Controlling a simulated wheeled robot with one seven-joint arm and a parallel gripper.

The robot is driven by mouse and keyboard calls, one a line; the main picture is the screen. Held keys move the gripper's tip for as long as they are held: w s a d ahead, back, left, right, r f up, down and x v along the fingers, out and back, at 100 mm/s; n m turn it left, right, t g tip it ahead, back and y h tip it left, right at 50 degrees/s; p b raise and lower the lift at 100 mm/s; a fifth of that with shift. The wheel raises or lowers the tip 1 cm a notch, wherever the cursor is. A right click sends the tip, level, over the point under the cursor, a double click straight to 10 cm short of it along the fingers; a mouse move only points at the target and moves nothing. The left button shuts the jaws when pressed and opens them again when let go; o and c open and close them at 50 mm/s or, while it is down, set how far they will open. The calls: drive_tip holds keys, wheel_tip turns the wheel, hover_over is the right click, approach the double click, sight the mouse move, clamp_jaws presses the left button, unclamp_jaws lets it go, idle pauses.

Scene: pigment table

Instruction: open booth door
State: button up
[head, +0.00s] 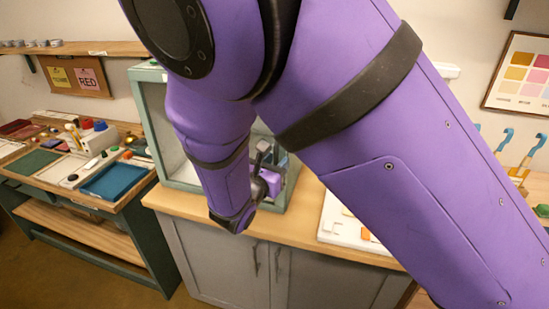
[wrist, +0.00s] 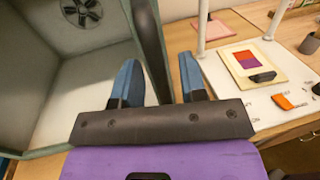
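The booth (head: 149,74) is a grey-green box on the wooden counter, partly hidden behind my purple arm in the head view. In the wrist view its pale interior (wrist: 75,100) fills the left side, with a round dark fan (wrist: 82,12) on the back wall. A dark upright bar (wrist: 150,45) stands at the booth's right edge; I cannot tell whether it is the door's edge or its frame. My gripper (wrist: 158,60) is open, its two blue fingers apart, with the bar between them in the picture. Contact cannot be made out. No door panel or handle is clearly visible.
Right of the booth lies a white board (wrist: 240,85) with white posts, a colour card (wrist: 250,62) and an orange piece (wrist: 283,101). Grey cabinets (head: 215,255) stand under the counter. A side table with a blue tray (head: 113,180) is at left.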

drive_tip(key=shift+w, duration=0.15)
clamp_jaws()
